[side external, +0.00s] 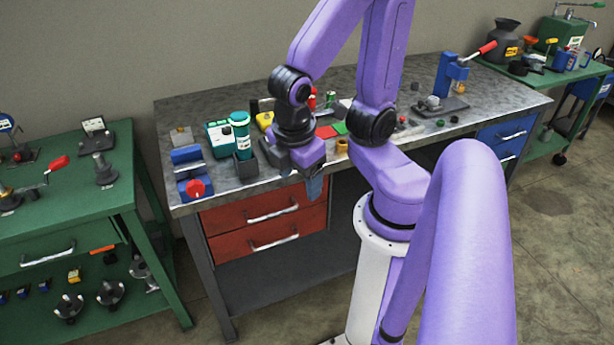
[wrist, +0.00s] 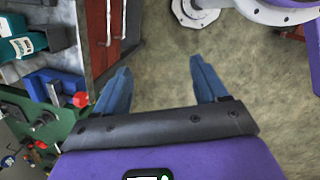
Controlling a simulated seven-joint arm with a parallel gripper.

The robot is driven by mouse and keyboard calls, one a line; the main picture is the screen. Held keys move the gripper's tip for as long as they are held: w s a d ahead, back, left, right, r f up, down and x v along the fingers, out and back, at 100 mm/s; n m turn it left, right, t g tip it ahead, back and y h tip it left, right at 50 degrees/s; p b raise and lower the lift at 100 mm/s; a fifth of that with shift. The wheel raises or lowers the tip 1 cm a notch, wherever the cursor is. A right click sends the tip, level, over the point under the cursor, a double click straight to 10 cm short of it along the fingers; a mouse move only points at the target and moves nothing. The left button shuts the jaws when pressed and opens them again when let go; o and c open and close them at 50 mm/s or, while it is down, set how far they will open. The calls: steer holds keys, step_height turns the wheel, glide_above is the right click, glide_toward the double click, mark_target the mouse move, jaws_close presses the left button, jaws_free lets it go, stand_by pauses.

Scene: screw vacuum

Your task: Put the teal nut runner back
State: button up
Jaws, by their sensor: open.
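The teal nut runner (side external: 239,128) stands upright in a dark square holder (side external: 246,165) on the left part of the grey workbench (side external: 190,138). In the wrist view the nut runner (wrist: 22,46) shows at the upper left, partly cut off by the frame edge, with its dark holder (wrist: 57,37) next to it. My gripper (side external: 315,185) hangs beyond the bench's front edge, to the right of the nut runner and apart from it. In the wrist view my gripper (wrist: 160,90) has its two blue fingers spread, with only floor between them.
A blue vise with a red knob (side external: 195,187) sits at the bench's left corner. A teal-green boxed device (side external: 219,136) is behind the nut runner. Red drawers (side external: 262,222) lie below the bench edge near my gripper. Several small parts clutter the bench middle. A green table (side external: 75,205) stands left.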

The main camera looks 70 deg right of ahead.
steer(key=shift+s+a+r+y, duration=1)
steer(key=shift+s+a+y, duration=0.15)
steer(key=shift+s+y, duration=0.15)
steer(key=shift+w, duration=0.1)
